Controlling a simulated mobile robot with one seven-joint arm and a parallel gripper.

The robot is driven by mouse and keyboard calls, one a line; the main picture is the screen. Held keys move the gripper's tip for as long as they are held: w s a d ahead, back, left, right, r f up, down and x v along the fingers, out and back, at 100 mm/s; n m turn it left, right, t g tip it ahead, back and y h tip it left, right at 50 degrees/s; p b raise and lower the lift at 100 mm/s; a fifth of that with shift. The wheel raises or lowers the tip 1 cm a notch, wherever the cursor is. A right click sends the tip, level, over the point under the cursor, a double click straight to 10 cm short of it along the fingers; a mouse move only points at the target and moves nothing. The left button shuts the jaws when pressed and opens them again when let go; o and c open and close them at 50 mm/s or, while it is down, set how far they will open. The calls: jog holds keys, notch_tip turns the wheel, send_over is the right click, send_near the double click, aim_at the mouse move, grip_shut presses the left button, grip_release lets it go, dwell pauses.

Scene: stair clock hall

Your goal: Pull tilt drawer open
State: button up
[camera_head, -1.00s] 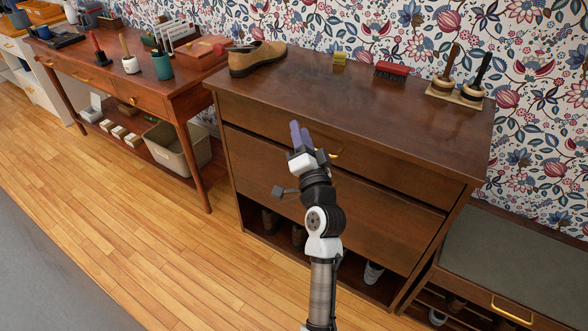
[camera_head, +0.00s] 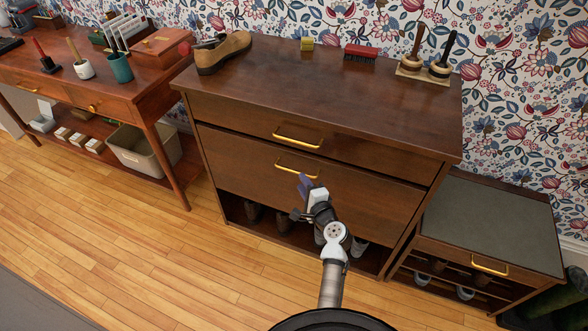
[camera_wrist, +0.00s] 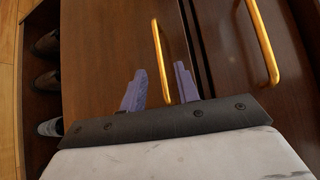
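The tilt drawer (camera_head: 350,195) looks like the taller lower front of the dark brown wooden cabinet. It appears closed. Its gold bar handle (camera_head: 297,169) sits near its top edge. My gripper (camera_head: 304,184) is just in front of that handle, a little below it in the head view. In the wrist view the two purple fingers (camera_wrist: 160,88) are apart. The lower handle (camera_wrist: 158,52) runs through the gap between them in the picture; I cannot tell whether it lies between them in depth. No contact is visible.
The shallow upper drawer has its own gold handle (camera_head: 298,138), close above. A tan shoe (camera_head: 224,52), a red brush (camera_head: 360,52) and other items stand on the cabinet top. Shoes sit in the open shelf below. A bench (camera_head: 490,225) stands right, a desk (camera_head: 150,110) left.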

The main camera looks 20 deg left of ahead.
aim_at(295, 171)
jog(key=x, duration=0.7)
jog(key=shift+w+p, duration=0.1)
jog(key=shift+p, duration=0.2)
grip_shut()
